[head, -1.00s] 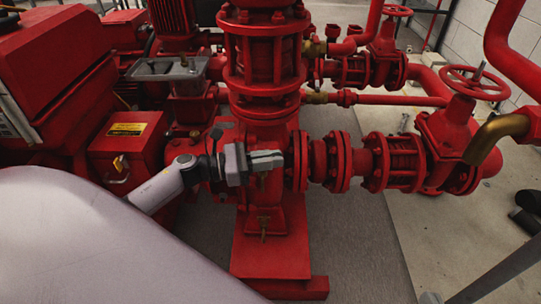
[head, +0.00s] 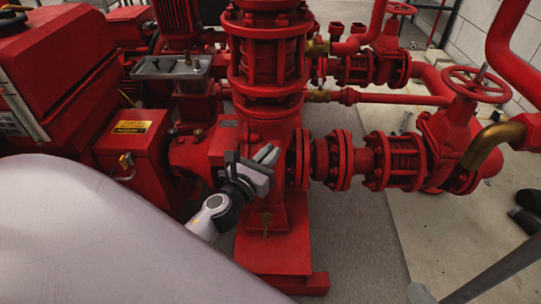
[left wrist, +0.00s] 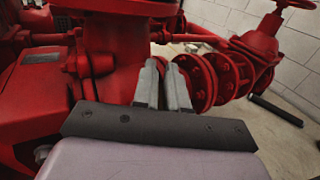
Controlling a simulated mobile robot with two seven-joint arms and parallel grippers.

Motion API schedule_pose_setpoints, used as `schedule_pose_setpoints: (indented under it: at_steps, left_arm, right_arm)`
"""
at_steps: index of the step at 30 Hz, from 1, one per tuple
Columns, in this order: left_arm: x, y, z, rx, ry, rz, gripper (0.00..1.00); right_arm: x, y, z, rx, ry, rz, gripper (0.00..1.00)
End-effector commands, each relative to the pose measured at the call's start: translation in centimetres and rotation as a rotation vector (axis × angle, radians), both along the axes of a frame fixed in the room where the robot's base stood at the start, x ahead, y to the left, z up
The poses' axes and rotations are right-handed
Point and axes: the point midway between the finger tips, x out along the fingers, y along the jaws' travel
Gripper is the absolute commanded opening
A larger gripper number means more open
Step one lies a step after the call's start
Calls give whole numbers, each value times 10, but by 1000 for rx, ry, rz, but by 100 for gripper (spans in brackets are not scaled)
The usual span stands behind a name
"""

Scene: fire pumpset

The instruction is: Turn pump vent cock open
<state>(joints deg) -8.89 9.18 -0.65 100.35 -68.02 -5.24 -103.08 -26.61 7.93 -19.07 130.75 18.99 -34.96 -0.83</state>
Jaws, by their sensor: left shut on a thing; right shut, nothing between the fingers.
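The red pump casing (head: 272,130) stands in the middle of the head view, below the flanged vertical pipe. My left gripper (head: 268,156) is at the front of this casing, its grey fingers tilted up to the right. In the left wrist view the two fingers (left wrist: 162,68) reach the red casing with a narrow gap between them. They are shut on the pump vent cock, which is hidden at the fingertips. A small brass cock (head: 266,218) sits lower on the pump, below the gripper. My right gripper is not in view.
Flanged red pipework (head: 395,160) and a valve with a red handwheel (head: 476,82) stand to the right. A red box with a yellow label (head: 132,150) stands to the left. Bare concrete floor (head: 430,235) lies at the right front.

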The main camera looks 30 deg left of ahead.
Motion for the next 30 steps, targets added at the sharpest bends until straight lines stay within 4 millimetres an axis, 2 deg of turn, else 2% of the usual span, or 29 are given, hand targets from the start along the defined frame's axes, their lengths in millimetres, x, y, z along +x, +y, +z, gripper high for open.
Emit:
schedule_pose_setpoints:
  at_steps: [9, 24, 25, 26, 27, 30]
  left_arm:
    - [-1, 2, -2, 0, 4, 106, 0]
    - [-1, 2, -2, 0, 4, 121, 0]
    - [-1, 2, -2, 0, 4, 121, 19]
    - [-1, 2, -2, 0, 4, 121, 28]
    - [-1, 2, -2, 0, 4, 121, 33]
    - [0, 2, -1, 0, 3, 120, 33]
  right_arm:
    - [-3, -5, -3, -24, -14, -2, 0]
    - [-4, -6, 0, -25, -21, -3, 0]
    - [-4, -6, 0, -25, -21, -3, 0]
    - [-4, -5, 0, -25, -22, -3, 0]
    - [-4, -5, 0, -24, -22, -3, 0]
    - [-3, -5, 1, -22, -25, -5, 0]
